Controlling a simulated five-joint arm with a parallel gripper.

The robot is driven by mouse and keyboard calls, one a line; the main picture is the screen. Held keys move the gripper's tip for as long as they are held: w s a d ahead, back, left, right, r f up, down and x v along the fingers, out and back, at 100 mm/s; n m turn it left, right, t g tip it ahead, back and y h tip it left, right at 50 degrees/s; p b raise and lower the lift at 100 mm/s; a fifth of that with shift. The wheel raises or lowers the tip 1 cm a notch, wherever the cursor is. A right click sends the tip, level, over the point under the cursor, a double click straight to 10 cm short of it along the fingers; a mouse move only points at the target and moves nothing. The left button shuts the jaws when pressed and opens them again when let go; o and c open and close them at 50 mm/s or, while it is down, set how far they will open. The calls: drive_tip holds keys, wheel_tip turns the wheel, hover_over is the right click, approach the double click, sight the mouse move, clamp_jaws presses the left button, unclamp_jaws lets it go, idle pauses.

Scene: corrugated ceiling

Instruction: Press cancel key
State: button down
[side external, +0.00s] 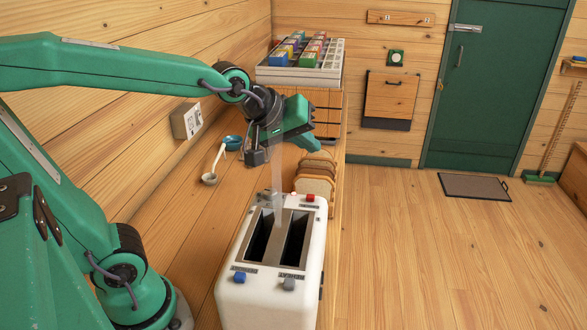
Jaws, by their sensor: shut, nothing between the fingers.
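A white toaster (270,300) with two dark slots stands at the front of the counter. At its near end are a blue key (239,277) and a grey key (289,283). At its far end are a red key (310,197) and a small pale key (293,195). The key labels are too small to read surely, so I cannot tell which is cancel. My gripper (284,143) is shut and empty, above and beyond the toaster's far end, apart from the keys. A pale translucent streak rises from the slots towards it.
Bread slices (316,183) stand just behind the toaster. A tray of coloured boxes (300,65) is at the back. The wooden wall (150,130) bounds the left side.

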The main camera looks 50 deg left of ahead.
drive_tip(key=shift+f, duration=0.15)
drive_tip(key=shift+f, duration=4.3)
drive_tip(key=shift+f, duration=0.9)
drive_tip(key=shift+r, duration=0.15)
idle(0.3)
drive_tip(key=shift+r, duration=0.8)
drive_tip(key=shift+r, duration=2.5)
